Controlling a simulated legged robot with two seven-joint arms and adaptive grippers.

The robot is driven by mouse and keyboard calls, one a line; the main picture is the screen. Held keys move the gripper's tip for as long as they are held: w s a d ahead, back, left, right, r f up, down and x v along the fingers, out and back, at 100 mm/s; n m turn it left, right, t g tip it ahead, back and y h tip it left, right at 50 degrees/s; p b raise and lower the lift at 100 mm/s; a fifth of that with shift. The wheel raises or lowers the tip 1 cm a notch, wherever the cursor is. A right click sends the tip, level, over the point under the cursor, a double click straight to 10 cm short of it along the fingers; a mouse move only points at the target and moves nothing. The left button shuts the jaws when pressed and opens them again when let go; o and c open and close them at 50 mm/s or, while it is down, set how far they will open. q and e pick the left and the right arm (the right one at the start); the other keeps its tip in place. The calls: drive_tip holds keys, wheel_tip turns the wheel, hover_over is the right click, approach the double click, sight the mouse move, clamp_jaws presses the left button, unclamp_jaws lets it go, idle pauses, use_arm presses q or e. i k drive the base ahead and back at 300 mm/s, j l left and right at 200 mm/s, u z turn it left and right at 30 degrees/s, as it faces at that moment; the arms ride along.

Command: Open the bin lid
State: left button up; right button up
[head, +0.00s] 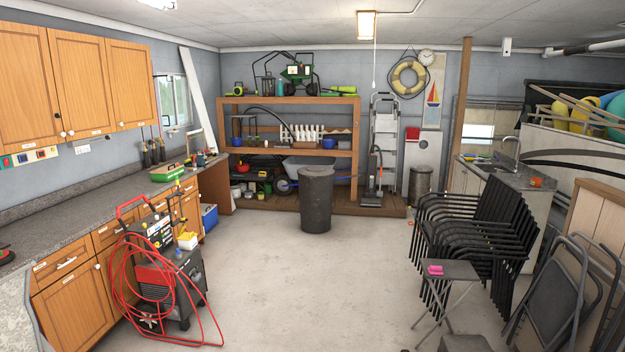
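A dark grey round bin (316,205) stands upright on the floor in the middle of the room, in front of the wooden shelf. Its top (317,172) looks covered by a grey lid, lying level on the rim. A second, smaller metal bin (420,182) stands farther back on the right, near the wooden post. Neither of my grippers shows in the head view, and both bins are some distance away.
Open concrete floor (290,280) lies before the grey bin. A red-hosed machine (165,270) stands at left by the counter. Stacked black chairs (480,235), a small folding table (448,271) and folded chairs (555,300) crowd the right. A wooden shelf (290,150) stands behind.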

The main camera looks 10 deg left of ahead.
sight(311, 172)
drive_tip(key=i+u, duration=0.3)
drive_tip(key=i, duration=6.85)
